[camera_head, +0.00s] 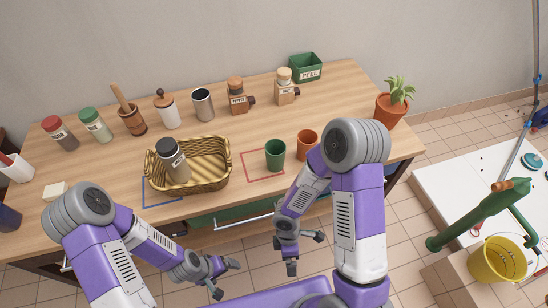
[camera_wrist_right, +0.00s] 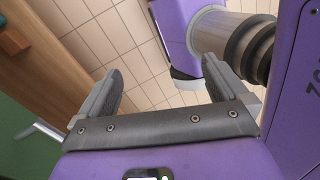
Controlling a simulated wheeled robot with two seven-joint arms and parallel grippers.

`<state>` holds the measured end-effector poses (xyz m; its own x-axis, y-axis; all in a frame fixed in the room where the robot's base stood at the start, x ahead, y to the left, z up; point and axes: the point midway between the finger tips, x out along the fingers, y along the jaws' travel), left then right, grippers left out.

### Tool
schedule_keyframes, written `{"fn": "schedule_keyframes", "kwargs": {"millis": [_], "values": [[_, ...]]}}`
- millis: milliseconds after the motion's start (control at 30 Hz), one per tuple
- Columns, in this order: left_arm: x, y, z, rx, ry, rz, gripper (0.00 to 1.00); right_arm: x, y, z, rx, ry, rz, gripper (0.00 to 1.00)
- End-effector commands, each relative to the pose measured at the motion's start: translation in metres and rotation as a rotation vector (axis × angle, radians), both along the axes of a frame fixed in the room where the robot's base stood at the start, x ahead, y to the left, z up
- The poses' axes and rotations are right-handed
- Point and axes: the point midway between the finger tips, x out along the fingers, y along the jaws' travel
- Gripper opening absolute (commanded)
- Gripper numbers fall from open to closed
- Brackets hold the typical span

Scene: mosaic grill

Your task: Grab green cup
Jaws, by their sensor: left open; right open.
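The green cup (camera_head: 275,154) stands upright on the wooden table, in the right part of a red outlined square (camera_head: 251,170). An orange-brown cup (camera_head: 307,143) stands just right of it, partly behind my right arm. My left gripper (camera_head: 224,277) is open and empty, low in front of the table at the left. My right gripper (camera_head: 302,251) is open and empty, below the table's front edge and nearer than the green cup.
Jars and a metal can (camera_head: 203,105) line the back. A potted plant (camera_head: 393,103) stands at the right end. Table is clear behind the green cup.

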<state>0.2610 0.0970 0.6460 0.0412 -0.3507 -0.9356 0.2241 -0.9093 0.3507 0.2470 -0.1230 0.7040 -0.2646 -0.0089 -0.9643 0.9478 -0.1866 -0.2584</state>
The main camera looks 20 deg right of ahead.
Motion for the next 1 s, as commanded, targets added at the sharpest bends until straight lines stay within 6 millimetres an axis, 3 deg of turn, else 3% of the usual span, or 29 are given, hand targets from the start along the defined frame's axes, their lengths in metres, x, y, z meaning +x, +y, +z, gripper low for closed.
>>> {"fn": "schedule_keyframes", "kwargs": {"millis": [100, 200, 333, 500, 700, 1000], "values": [[0.000, 0.000, 0.003, 0.000, 0.000, 0.000, 0.93, 0.044, -0.034, 0.028, -0.178, -0.113, 0.428, 1.00], [0.000, 0.000, 0.004, 0.000, 0.000, 0.000, 0.93, 0.096, -0.054, 0.063, -0.376, -0.225, 0.750, 1.00], [0.000, 0.000, -0.006, 0.000, 0.000, 0.001, 0.93, 0.158, -0.053, 0.101, -0.617, -0.387, 1.043, 1.00], [0.000, 0.000, -0.022, 0.000, 0.000, 0.001, 0.93, 0.210, -0.025, 0.137, -0.839, -0.593, 1.260, 1.00], [0.000, 0.000, -0.027, 0.000, 0.000, 0.001, 0.93, 0.235, -0.002, 0.166, -0.966, -0.731, 1.361, 1.00], [0.000, 0.000, -0.033, 0.000, 0.000, 0.001, 0.93, 0.262, -0.013, 0.161, -0.982, -0.746, 1.369, 1.00]]}}
